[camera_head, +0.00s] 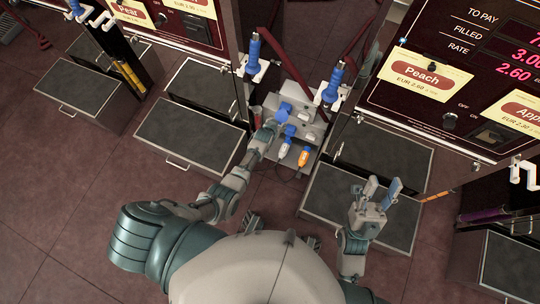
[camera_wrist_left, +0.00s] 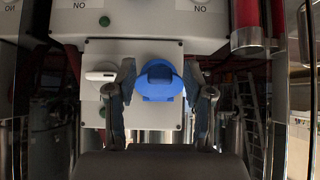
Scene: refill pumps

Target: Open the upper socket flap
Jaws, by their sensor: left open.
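The upper socket's blue flap (camera_head: 284,107) is on the grey socket panel (camera_head: 309,116) between the pumps. The blue flap also shows in the left wrist view (camera_wrist_left: 158,82), front-on at the picture's middle, and looks closed. My left gripper (camera_head: 274,122) is at the panel; in the left wrist view (camera_wrist_left: 164,92) its fingers are apart, one on each side of the flap. Contact with the flap cannot be told. A lower blue socket (camera_head: 290,131) sits below. My right gripper (camera_head: 379,190) is open and empty above a dark tray at the right.
A plug with an orange end (camera_head: 304,157) and a blue-and-white plug (camera_head: 284,150) hang below the sockets. Blue-handled nozzles (camera_head: 254,48) (camera_head: 333,83) flank the panel. A white switch (camera_wrist_left: 101,76) is left of the flap. Dark trays (camera_head: 190,130) stand before the pumps.

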